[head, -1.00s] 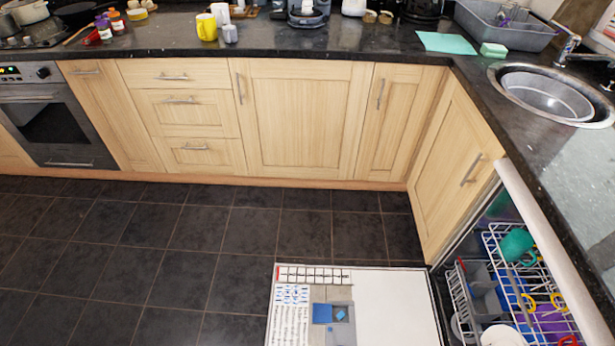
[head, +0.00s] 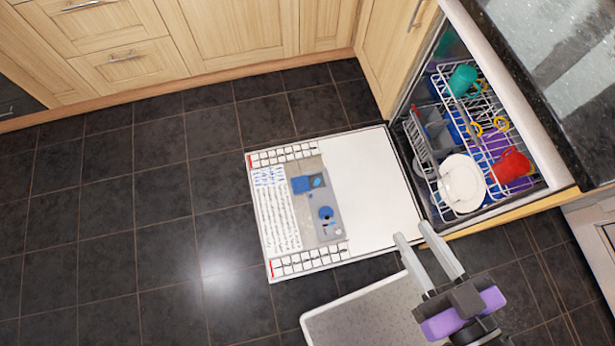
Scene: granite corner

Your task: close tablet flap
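The dishwasher door lies folded down flat, with its inner side up. The grey detergent dispenser (head: 333,206) is set in that inner side. The blue tablet flap (head: 297,185) appears open, at the upper left of the dispenser. A small blue tablet (head: 317,182) shows in the compartment to its right. A round blue cap (head: 326,213) sits lower on the dispenser. My gripper (head: 411,232) is open and empty, to the lower right of the dispenser, near the door's lower right part in the picture. Its two fingers are apart and it touches nothing that I can see.
The dishwasher rack (head: 450,110) holds a white plate (head: 462,184), a red mug (head: 511,165) and a green cup (head: 463,80). The counter (head: 545,60) overhangs at right. The tiled floor (head: 120,220) left of the door is clear. Wooden cabinets (head: 235,35) stand behind.

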